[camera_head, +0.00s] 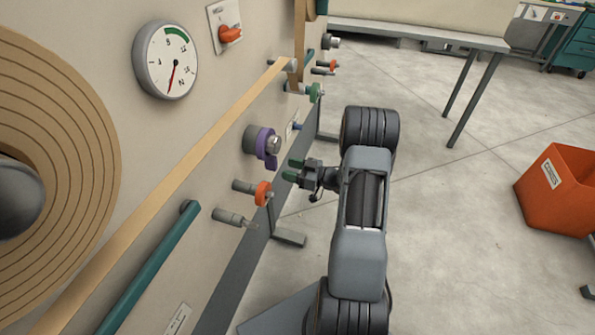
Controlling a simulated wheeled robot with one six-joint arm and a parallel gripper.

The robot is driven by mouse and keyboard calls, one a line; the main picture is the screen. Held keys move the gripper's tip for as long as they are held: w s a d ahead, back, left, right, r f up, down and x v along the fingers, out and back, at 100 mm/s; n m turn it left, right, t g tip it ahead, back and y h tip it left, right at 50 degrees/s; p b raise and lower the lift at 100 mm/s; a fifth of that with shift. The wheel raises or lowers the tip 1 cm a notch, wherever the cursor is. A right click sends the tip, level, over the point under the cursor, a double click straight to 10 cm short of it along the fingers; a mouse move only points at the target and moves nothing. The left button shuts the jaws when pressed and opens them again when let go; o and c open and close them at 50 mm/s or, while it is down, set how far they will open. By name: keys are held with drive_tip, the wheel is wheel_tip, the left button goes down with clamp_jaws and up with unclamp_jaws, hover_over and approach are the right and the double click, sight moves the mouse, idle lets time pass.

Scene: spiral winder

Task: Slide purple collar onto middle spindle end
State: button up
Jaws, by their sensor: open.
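The purple collar (262,142) sits around the end of a thick grey spindle (249,139) that sticks out of the machine panel. The spindle's silver tip (273,145) shows out of the collar's near side, and a purple tab hangs below it. How far along the spindle the collar sits is hard to tell. My gripper (292,169) is open, with dark green fingertips pointing left at the panel. It is just to the lower right of the collar, apparently apart from it, and nothing shows between the fingers.
Below, a thinner spindle carries an orange collar (263,194), and a bare grey spindle (230,216) juts out beneath it. A green collar (315,92) is farther up the panel. A beige strip (190,160) runs along the panel. An orange bin (560,190) stands on the open floor.

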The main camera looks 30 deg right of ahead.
sight(277, 165)
drive_tip(key=shift+x, duration=3.2)
drive_tip(key=shift+c, duration=0.3)
clamp_jaws()
